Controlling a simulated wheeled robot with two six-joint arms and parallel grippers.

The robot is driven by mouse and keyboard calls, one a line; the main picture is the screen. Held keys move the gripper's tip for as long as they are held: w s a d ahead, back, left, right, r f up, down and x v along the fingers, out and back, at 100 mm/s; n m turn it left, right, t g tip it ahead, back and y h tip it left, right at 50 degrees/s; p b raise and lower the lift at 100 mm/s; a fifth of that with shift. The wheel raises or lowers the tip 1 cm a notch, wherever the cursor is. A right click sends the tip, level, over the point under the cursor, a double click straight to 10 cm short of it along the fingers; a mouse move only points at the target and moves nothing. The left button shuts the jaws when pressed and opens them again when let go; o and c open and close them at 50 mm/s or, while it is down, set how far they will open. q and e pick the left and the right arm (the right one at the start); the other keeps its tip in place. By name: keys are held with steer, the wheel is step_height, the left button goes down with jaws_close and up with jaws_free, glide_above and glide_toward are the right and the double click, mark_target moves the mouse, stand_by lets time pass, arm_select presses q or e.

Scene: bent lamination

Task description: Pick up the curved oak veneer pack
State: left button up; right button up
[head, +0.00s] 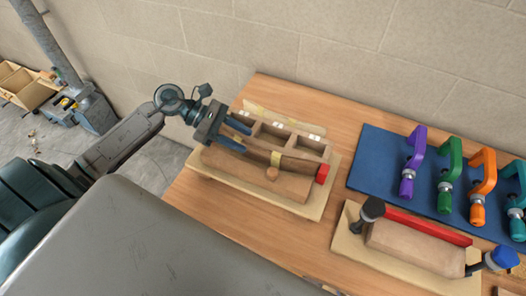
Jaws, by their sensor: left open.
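The curved oak veneer pack (290,164) appears as a long, bent brown strip with a yellow band around it. It lies along the front of a divided wooden rack on a pale board (306,208). A red piece (322,173) is at its right end. My left gripper (246,139) is open, with its two blue fingers at the left part of the pack. The fingers hide some of that part, and I cannot tell whether they touch it. My right gripper is not in view.
A wooden form (415,247) with a red strip (428,227) sits front right, with a dark-headed clamp (368,212) at its left end. Bare tabletop (290,95) shows behind the rack, near the wall.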

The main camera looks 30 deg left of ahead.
mark_target(262, 149)
arm_select(q)
steer(key=p+x, duration=0.2)
steer(key=x, duration=0.1)
steer(key=shift+w+d+r, duration=0.1)
steer(key=shift+d+r, duration=0.15)
steer(key=shift+d, duration=0.05)
steer(key=shift+w+d+f+p, duration=0.1)
steer(key=shift+d+f+p, duration=0.35)
steer(key=shift+d+f, duration=0.1)
steer(key=shift+f, duration=0.05)
jaws_close()
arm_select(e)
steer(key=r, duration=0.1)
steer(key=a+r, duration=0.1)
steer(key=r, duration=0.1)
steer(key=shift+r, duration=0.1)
